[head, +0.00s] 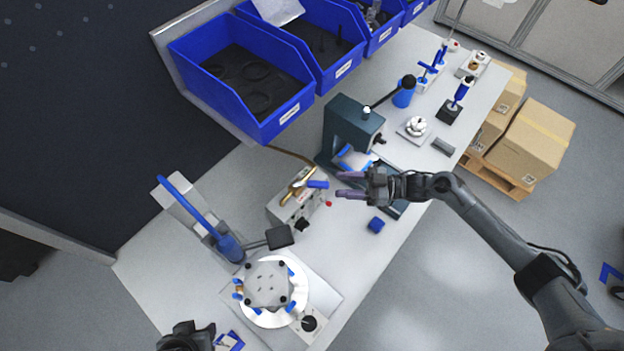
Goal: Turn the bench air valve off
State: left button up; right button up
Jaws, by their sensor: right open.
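The bench air valve (295,190) has a brass body and sits on a light grey box on the bench. Its blue lever (317,184) points right, toward my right gripper. My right gripper (341,184) is open, its two purple fingers pointing left. The fingertips are just right of the lever's end; from this view I cannot tell whether they touch it or how high they are above it. My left gripper (187,337) shows only in part at the bottom edge, and its fingers cannot be made out.
A dark green press (346,122) stands behind my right gripper. A small blue block (376,225) lies below it. A round fixture with a bolted housing (268,285) is at the front left. Blue bins (240,80) line the back. Cardboard boxes (535,140) stand on a pallet at right.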

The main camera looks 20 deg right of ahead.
aim_at(312, 183)
jog(key=p+x, duration=0.1)
jog(key=x, duration=0.8)
jog(key=shift+w+a, duration=0.1)
grip_shut()
